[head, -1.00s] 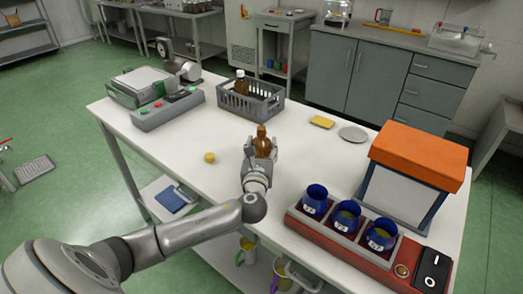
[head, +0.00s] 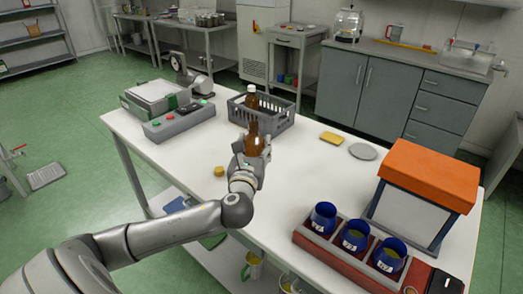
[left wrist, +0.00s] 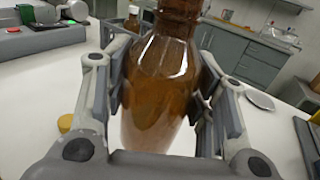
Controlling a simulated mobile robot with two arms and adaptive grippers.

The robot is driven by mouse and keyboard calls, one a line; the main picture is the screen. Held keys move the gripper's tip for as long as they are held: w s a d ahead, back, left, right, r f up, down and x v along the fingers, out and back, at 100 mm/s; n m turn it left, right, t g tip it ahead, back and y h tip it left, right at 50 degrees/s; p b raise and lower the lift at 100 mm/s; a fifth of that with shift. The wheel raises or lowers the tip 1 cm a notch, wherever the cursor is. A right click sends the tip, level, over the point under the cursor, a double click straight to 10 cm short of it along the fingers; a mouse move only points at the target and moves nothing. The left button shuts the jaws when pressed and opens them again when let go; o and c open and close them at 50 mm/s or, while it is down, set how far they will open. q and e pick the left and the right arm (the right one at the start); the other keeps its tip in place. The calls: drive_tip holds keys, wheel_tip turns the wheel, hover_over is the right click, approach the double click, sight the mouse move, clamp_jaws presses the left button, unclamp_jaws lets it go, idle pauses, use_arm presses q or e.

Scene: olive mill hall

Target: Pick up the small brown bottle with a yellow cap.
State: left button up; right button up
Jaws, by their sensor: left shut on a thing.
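A small brown glass bottle (head: 254,130) is held upright between the fingers of my left gripper (head: 250,148), over the white table in front of the grey crate. In the left wrist view the bottle (left wrist: 158,85) fills the space between both finger pads; its top is cut off there. No cap shows on its neck in the head view. A round yellow cap (head: 219,171) lies on the table, left of my gripper; it also shows in the left wrist view (left wrist: 65,123). My right gripper is not in view.
A grey crate (head: 275,120) holds another brown bottle with a white cap (head: 251,96). A button box (head: 180,123) stands left. A yellow sponge-like block (head: 331,138) and grey disc (head: 363,151) lie right. A red rack with blue cups (head: 355,237) and an orange-topped box (head: 428,174) stand front right.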

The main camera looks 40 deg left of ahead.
use_arm(q)
drive_tip(key=s+a+r, duration=0.2)
drive_tip(key=s+r, duration=0.1)
drive_tip(key=s, duration=0.4)
drive_tip(key=shift+s+a+r, duration=0.2)
drive_tip(key=shift+a+r, duration=0.1)
drive_tip(key=shift+a, duration=0.1)
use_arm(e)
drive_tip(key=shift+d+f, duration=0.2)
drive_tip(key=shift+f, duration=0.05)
use_arm(q)
drive_tip(key=shift+s+r, duration=0.1)
drive_tip(key=shift+s, duration=0.1)
